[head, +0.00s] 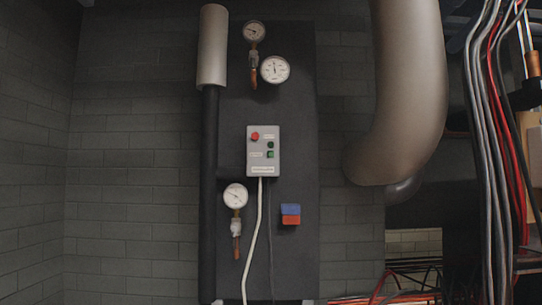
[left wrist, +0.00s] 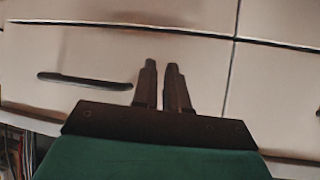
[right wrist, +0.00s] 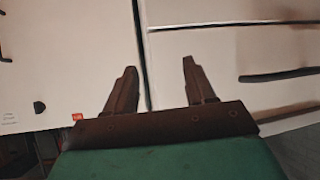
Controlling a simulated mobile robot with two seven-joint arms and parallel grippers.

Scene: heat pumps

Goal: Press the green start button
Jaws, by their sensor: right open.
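A grey control box (head: 263,165) is fixed to the dark panel in the head view. It has a red button (head: 254,136) at its upper left and two small green parts at its right, an upper one (head: 270,145) and a lower one (head: 270,154). The labels are too small to read, so I cannot tell which green part is the start button. My left gripper (left wrist: 160,65) has its fingers close together with a narrow gap, empty, in front of pale cabinet fronts. My right gripper (right wrist: 159,64) is open and empty before similar fronts. Neither gripper shows in the head view.
Pressure gauges (head: 275,69) sit above the box and another gauge (head: 236,196) below left. A blue and red block (head: 290,214) is below right. A large pipe (head: 408,90) and hanging cables (head: 487,130) stand to the right. Brick wall (head: 130,190) is clear at left.

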